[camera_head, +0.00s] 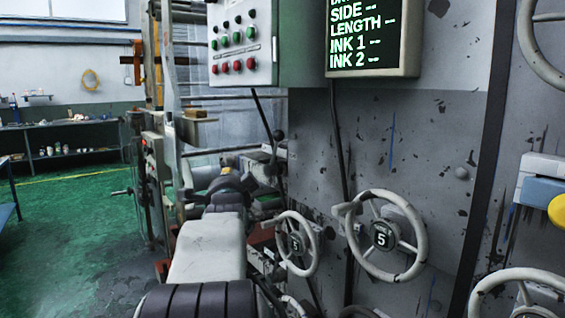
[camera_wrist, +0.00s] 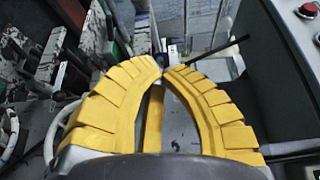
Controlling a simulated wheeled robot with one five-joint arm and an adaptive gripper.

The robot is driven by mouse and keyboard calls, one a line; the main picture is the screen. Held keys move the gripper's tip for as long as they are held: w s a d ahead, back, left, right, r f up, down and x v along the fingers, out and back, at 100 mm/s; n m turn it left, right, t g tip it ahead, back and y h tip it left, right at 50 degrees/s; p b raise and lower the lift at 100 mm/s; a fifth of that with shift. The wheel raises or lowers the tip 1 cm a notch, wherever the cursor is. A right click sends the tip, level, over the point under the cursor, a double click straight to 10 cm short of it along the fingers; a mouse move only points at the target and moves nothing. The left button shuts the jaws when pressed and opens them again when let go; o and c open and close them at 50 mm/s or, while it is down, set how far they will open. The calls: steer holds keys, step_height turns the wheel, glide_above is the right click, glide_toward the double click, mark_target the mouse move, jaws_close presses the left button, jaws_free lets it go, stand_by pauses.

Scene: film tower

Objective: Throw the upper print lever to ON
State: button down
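A thin dark rod (camera_head: 263,112) slants down below the button box in the head view, with a dark round knob (camera_head: 278,134) near its lower end. It looks like a lever, but I see no ON mark or label on it. A dark rod (camera_wrist: 222,48) also shows in the wrist view, running from the upper right down to behind the right fingertip. My gripper (camera_wrist: 164,68) has yellow ribbed fingers whose tips nearly meet, with nothing visible held between them. I cannot tell whether they touch the rod. In the head view my fingers are not clearly seen.
A button box (camera_head: 240,40) and a display (camera_head: 370,38) hang above. Handwheels (camera_head: 388,236) and (camera_head: 297,244) stick out from the grey machine wall (camera_head: 430,140). Machine frames crowd the space around my gripper. Green floor (camera_head: 70,220) is open at left, before a workbench (camera_head: 70,130).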

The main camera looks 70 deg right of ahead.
steer(key=s+d+r+m+g+h+b, duration=0.2)
steer(key=s+d+m+h, duration=0.3)
steer(key=s, duration=0.7)
steer(key=d+m+g+b, duration=0.1)
steer(key=d+m, duration=0.1)
steer(key=d, duration=0.2)
steer(key=shift+r+g+b, duration=0.2)
steer(key=shift+g+b, duration=0.1)
steer(key=shift+s+d+r, duration=0.1)
